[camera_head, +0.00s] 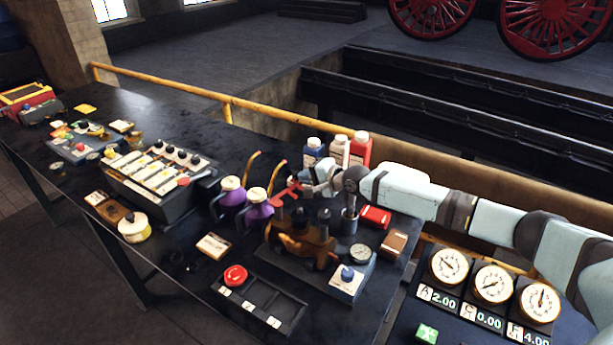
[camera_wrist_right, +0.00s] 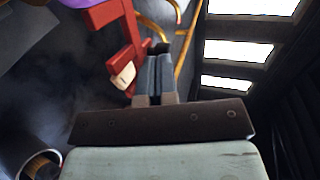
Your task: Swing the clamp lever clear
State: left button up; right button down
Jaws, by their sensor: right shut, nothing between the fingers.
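The red clamp lever (camera_head: 283,193) stands at the back of the brown clamp fixture (camera_head: 302,245) on the bench. My right gripper (camera_head: 299,180) is at the lever's upper right, arm reaching in from the right. In the right wrist view the red lever (camera_wrist_right: 126,40), with a cream-coloured piece on it, lies just left of my shut fingers (camera_wrist_right: 154,62). The fingers are empty and beside the lever; whether they touch it is unclear. My left gripper is not in view.
Several bottles (camera_head: 338,150) stand behind my gripper. A gauge (camera_head: 360,254) and blue-knobbed box (camera_head: 347,280) sit right of the fixture. A black tray (camera_head: 258,304) lies in front.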

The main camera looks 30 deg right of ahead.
jog(key=shift+w+a+b, duration=0.35)
jog(key=shift+w+b, duration=0.05)
jog(key=shift+w, duration=0.35)
